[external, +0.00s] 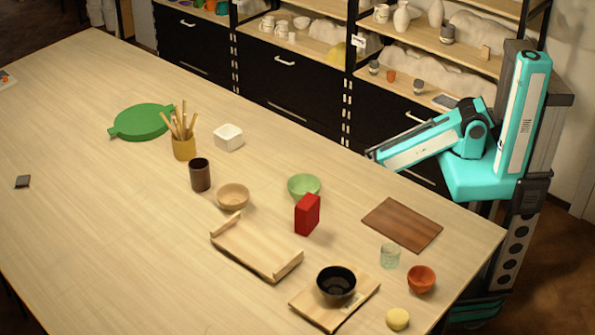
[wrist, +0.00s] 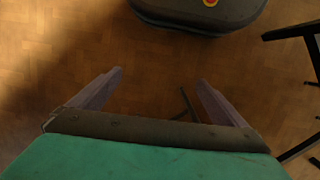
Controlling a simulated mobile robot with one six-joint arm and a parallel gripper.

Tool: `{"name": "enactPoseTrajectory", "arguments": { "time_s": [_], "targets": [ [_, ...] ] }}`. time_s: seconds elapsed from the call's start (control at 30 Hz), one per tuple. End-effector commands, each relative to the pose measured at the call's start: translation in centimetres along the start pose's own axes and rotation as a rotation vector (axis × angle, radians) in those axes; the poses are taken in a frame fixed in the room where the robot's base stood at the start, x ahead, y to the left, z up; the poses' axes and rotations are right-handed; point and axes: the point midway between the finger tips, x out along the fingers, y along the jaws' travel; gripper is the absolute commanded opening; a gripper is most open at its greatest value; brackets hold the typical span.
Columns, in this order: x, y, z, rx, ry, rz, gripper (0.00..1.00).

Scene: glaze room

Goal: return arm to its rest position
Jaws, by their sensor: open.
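In the external view my teal arm is folded at the right, beyond the far edge of the table (external: 100,210). Its forearm reaches left towards the shelves, and its fingers cannot be made out there. Nothing on the table touches the arm.
A brown board (external: 402,224), a glass (external: 390,256) and an orange bowl (external: 421,279) are on the table's near right part. A red box (external: 307,214) and green bowl (external: 304,186) stand further left. Shelves with pottery (external: 435,40) rise behind the arm.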

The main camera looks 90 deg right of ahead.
Motion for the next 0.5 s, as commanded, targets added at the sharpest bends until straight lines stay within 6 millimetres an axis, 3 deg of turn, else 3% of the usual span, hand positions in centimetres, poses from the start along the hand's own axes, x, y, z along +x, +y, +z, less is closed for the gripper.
{"name": "enactPoseTrajectory", "arguments": {
  "time_s": [0.3, 0.5],
  "targets": [
    [3.6, -4.5, 8.6, 0.002, -0.17, -0.035, 0.96],
    [5.0, -6.1, 12.7, 0.008, -0.25, -0.045, 0.96]
  ]
}}
